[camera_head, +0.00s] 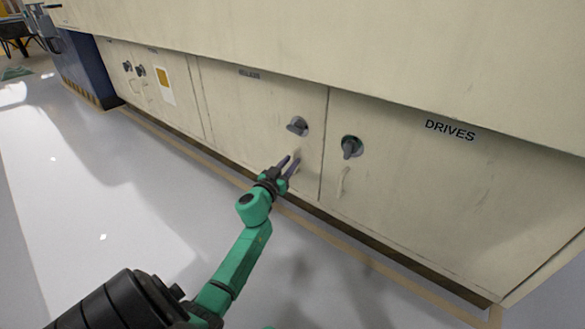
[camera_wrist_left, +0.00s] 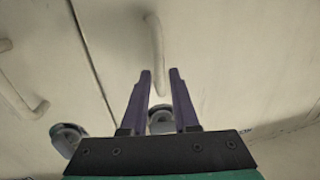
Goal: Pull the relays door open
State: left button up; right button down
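The relays door (camera_head: 250,115) is the pale middle panel with a small label at its top, and it sits flush and closed. A grey rotary knob (camera_head: 297,126) is on its right side, with a pale bar handle below it, partly hidden by my fingers. My left gripper (camera_head: 291,162) is open in front of this handle. In the left wrist view, the handle (camera_wrist_left: 157,40) has its lower end between my open fingertips (camera_wrist_left: 160,73); I cannot tell whether they touch it. The knob (camera_wrist_left: 160,116) also shows between the fingers. My right gripper is not in view.
The drives door (camera_head: 440,190) is to the right, with its own knob (camera_head: 351,147) and handle (camera_head: 343,182). Another panel with a yellow notice (camera_head: 163,80) is to the left. An upper cabinet ledge overhangs the doors. The floor in front is clear.

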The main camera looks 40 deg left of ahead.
pick_arm(q)
jog(key=shift+x, duration=0.85)
grip_shut()
dwell(0.8)
